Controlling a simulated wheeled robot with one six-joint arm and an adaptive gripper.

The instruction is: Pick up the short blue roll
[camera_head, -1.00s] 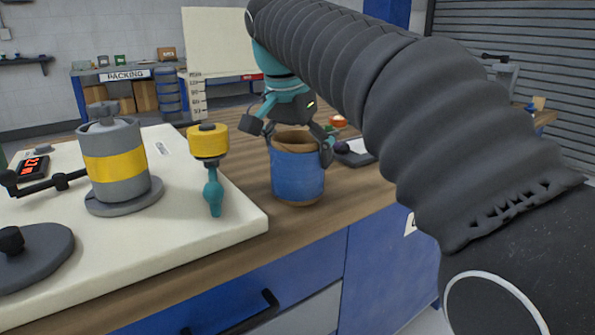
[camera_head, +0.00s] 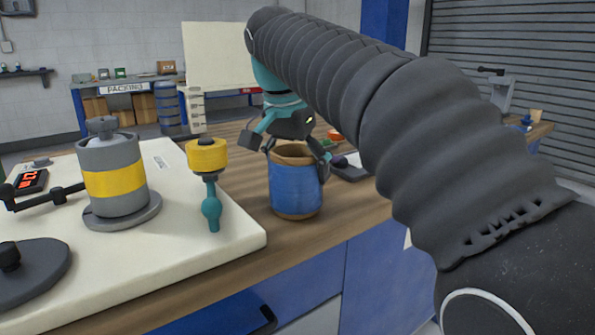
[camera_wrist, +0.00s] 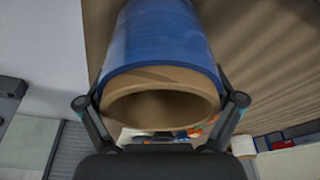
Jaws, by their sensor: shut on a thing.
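The short blue roll (camera_head: 297,190) stands upright near the front edge of the wooden bench (camera_head: 245,252), with a brown core showing at its top and bottom. I cannot tell whether its base touches the bench. My gripper (camera_head: 295,157) comes down over it from behind and is shut on its upper part, one finger on each side. In the wrist view the blue roll (camera_wrist: 160,45) fills the upper middle, its hollow brown end facing the camera, between the two fingers of my gripper (camera_wrist: 162,105).
A pale board (camera_head: 225,240) at left carries a grey cylinder with a yellow band (camera_head: 115,178), a teal-handled yellow knob (camera_head: 207,155) and a dark disc (camera_head: 30,270). A dark flat device (camera_head: 350,168) lies right behind the roll. Bare wood lies left of the roll.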

